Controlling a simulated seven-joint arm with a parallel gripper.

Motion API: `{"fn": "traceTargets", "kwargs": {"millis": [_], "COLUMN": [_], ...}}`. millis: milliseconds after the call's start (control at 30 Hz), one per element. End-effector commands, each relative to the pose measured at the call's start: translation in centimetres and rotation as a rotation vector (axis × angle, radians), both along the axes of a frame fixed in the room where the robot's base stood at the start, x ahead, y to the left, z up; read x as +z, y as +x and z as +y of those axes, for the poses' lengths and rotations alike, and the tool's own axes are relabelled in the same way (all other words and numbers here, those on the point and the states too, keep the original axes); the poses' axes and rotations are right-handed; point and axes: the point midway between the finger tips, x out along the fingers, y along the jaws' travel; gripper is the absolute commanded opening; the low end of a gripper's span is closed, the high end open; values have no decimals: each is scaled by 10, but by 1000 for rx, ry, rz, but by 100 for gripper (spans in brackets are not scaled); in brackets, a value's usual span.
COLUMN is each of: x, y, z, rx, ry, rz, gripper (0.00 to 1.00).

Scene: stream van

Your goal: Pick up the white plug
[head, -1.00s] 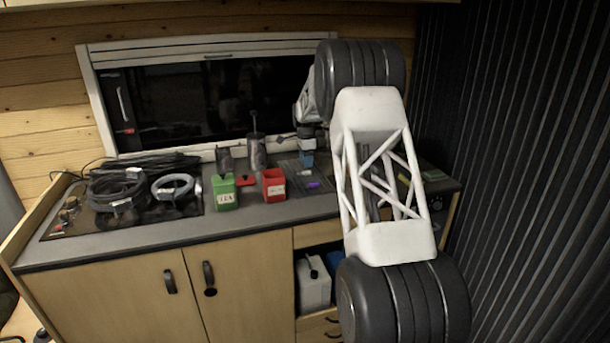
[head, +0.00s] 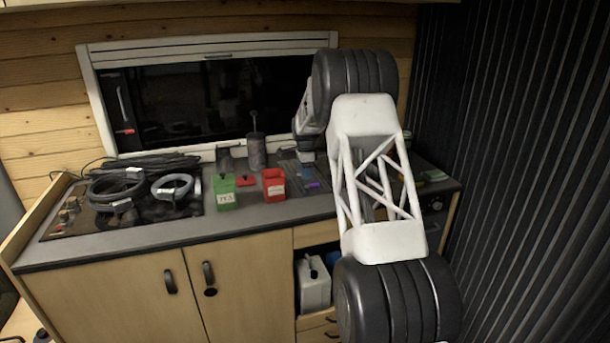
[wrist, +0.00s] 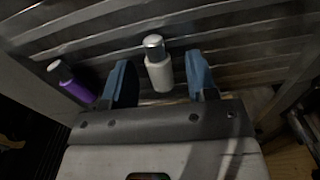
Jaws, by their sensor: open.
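The white plug (wrist: 159,70), a small white cylinder with a grey metal end, lies on the ribbed grey surface in the wrist view. My gripper (wrist: 158,60) is open, with one blue finger on each side of the plug and a visible gap to both. Its fingers also show in the head view (head: 306,173), low over the ribbed part of the counter. I cannot make out the white plug in the head view. A purple plug (wrist: 76,86) with a light end lies left of the left finger; it also shows in the head view (head: 312,185).
A red bin (head: 273,187) and a green bin (head: 224,196) stand left of my gripper on the counter (head: 250,212). A dark cylinder (head: 256,152) stands behind them. Coiled cables (head: 118,188) lie at the far left. A dark ribbed wall (head: 520,170) bounds the right.

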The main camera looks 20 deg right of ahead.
Motion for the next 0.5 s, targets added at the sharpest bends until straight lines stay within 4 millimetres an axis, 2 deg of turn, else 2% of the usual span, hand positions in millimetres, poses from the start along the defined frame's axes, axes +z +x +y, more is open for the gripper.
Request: {"fn": "traceTargets", "kwargs": {"millis": [300,500], "x": [0,0], "y": [0,0], "z": [0,0], "rx": [0,0], "ry": [0,0], "rz": [0,0], "gripper": [53,22]}}
